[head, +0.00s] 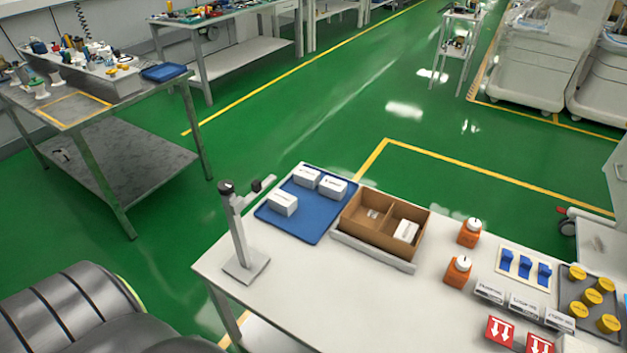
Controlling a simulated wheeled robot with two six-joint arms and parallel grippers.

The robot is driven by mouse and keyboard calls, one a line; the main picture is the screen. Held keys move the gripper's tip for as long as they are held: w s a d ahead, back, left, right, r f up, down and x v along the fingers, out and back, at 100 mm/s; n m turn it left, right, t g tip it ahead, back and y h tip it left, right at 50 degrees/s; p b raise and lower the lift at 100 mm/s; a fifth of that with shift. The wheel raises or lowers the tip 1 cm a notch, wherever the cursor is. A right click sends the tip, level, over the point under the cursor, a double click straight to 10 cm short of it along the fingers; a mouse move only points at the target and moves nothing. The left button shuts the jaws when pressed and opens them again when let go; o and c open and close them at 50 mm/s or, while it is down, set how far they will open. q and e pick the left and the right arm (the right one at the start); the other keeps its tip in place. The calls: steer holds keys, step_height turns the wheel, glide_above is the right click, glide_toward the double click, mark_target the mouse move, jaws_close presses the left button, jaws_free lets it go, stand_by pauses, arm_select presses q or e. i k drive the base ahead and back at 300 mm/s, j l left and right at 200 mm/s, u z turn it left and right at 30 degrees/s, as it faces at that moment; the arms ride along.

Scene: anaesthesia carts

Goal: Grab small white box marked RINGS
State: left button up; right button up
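Three small white boxes stand on a blue mat (296,226) on the white table. They are the left-back box (306,178), the right-back box (333,187) and the front box (283,204). Each has dark print that is too small to read, so I cannot tell which one is marked RINGS. Another white box (405,231) lies in the right compartment of an open brown carton (366,237). A small pale item (374,213) lies in the carton's left compartment. Neither of my grippers is in view.
A grey stand (245,268) rises left of the mat. Two orange bottles (469,232) (458,272), blue clips (523,266), yellow-capped jars (591,297), white labelled blocks (524,303) and red arrow-marked boxes (499,331) fill the right side.

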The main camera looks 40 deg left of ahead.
mark_target(330, 187)
steer(key=j, duration=2.45)
steer(key=j+z, duration=0.2)
steer(key=j, duration=0.2)
steer(key=k+j+z, duration=0.2)
steer(key=j, duration=0.2)
steer(key=j+z, duration=0.15)
steer(key=j, duration=0.25)
steer(key=k+j+z, duration=0.2)
steer(key=j, duration=0.15)
steer(key=i, duration=0.1)
